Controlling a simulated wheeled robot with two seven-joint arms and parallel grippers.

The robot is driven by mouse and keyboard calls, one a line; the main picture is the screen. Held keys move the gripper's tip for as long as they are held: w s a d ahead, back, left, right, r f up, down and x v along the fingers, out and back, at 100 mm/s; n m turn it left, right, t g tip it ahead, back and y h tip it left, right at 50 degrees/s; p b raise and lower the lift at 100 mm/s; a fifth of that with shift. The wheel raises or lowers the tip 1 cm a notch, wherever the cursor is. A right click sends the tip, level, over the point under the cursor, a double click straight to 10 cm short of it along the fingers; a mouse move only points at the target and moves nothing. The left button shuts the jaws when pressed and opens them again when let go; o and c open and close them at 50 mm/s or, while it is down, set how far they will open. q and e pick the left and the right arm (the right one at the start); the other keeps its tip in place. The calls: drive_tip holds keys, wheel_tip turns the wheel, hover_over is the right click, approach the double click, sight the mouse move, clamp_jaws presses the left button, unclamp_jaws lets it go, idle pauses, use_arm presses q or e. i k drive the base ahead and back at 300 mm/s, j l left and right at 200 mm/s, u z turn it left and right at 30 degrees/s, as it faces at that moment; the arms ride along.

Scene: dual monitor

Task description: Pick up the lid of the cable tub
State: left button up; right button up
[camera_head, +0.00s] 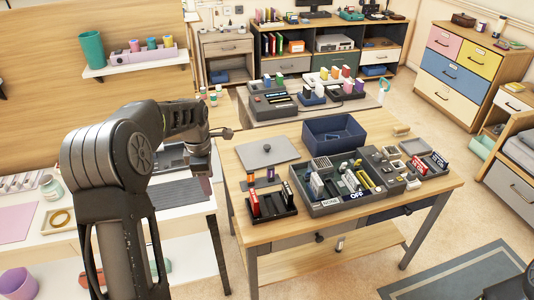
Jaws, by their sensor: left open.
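A flat grey lid (257,156) with a small round knob lies on the wooden table, left of a dark blue open tub (333,143). The tub is separate from the lid, and its inside looks empty. My left gripper (204,174) points down to the left of the lid, near the table's left edge, apart from the lid. It is open, though its fingers are small and hard to make out.
A grey organiser (325,207) with several small items fills the table's front middle. A black rack (271,209) with red and white items stands at front left. A white desk (188,219) lies left of the table. Another black device (271,103) stands behind.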

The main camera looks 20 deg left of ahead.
sight(261, 154)
drive_tip(key=i, duration=1.5)
